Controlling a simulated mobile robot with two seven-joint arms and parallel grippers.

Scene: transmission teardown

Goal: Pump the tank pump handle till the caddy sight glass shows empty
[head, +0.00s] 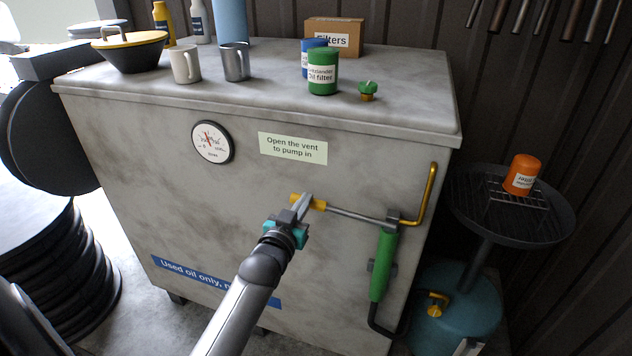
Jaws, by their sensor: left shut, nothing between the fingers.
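The grey used-oil tank (180,200) fills the middle of the head view. Its pump handle is a metal lever with a yellow grip (318,204), running right to a bracket above the green pump body (383,266). My left gripper (303,203) is shut and empty, its fingertips over the yellow grip; I cannot tell whether they touch it. The teal caddy (470,298) stands on the floor at right beneath a dark round pan (545,222). I cannot make out its sight glass. My right gripper is not in view.
A round gauge (212,142) and a sign, "Open the vent to pump in" (293,148), are on the tank front. A green knob with a yellow base (368,90), filters, mugs and bottles stand on top. A yellow pipe (431,190) rises right of the lever. Black drums stand at left.

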